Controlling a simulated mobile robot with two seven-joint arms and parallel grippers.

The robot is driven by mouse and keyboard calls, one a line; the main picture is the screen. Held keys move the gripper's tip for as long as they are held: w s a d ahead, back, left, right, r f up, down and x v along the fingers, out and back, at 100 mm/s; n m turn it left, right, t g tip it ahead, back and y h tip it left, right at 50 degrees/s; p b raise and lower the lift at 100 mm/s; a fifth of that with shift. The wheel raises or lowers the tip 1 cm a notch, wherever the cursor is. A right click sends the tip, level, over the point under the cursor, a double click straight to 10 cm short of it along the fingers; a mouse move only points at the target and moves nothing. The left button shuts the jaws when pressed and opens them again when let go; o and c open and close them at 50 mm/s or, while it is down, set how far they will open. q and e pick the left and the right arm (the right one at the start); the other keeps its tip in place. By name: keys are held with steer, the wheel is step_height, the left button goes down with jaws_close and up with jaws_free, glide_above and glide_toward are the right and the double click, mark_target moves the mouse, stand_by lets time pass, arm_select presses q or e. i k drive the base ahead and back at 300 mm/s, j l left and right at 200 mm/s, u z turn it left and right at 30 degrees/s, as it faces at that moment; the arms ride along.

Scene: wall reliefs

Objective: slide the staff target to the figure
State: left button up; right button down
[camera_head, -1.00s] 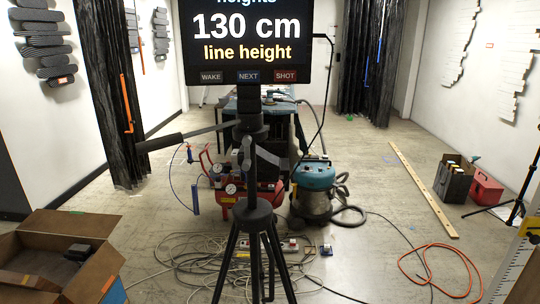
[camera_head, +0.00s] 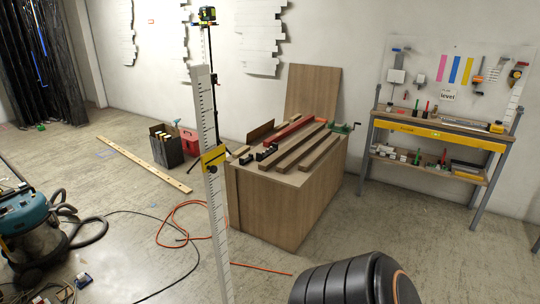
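A tall white measuring staff (camera_head: 207,110) with dark graduation marks stands nearly upright left of the middle, tilted slightly in the picture. A yellow target (camera_head: 213,157) with a dark knob sits around the staff or on its front, a bit above mid-height; I cannot tell which. The staff's marks are too small to read. The staff's foot is cut off at the bottom edge. Neither gripper shows. A dark ribbed rounded part, likely a link of my arm, fills the bottom right of the middle.
A wooden bench (camera_head: 278,207) with boards and clamps stands just right of the staff. A steel-legged workbench (camera_head: 440,137) is against the right wall. A green laser level (camera_head: 207,14) tops a tripod behind. A vacuum (camera_head: 30,225) stands left.

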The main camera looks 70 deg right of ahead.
mark_target(209, 160)
steer(key=z, duration=1.85)
